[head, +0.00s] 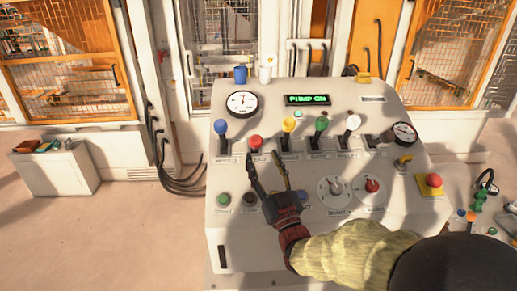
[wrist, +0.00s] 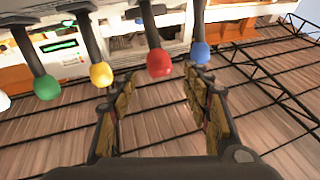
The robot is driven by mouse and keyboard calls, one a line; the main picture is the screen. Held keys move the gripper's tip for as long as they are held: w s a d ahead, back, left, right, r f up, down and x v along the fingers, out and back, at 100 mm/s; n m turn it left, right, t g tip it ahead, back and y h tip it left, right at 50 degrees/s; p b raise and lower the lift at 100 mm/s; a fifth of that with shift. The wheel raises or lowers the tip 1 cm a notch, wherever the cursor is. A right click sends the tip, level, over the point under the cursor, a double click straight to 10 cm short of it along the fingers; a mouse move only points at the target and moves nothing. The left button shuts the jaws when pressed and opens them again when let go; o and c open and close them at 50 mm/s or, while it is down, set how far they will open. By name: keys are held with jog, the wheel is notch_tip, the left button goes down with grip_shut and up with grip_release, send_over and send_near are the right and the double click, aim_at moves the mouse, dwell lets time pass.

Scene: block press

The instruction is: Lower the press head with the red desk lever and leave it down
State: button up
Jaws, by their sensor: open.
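The red lever knob (head: 256,142) stands in the row of levers on the sloping control desk (head: 240,255), between a blue and a yellow one. My gripper (head: 264,163) is open and empty, just on the near side of the red lever. In the wrist view the red knob (wrist: 159,63) appears between the two open fingers (wrist: 155,92), a little beyond them. I cannot tell whether either finger touches it. No press head can be made out.
Blue (head: 221,127), yellow (head: 288,124), green (head: 321,124) and white (head: 353,122) knobs stand close by. Dials (head: 329,188) and a red button (head: 434,180) lie to the right. A green display (head: 307,99) reads "PUMP ON". Cups (head: 265,74) stand behind.

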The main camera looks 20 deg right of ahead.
jog(key=v, duration=0.5)
dwell(2.1)
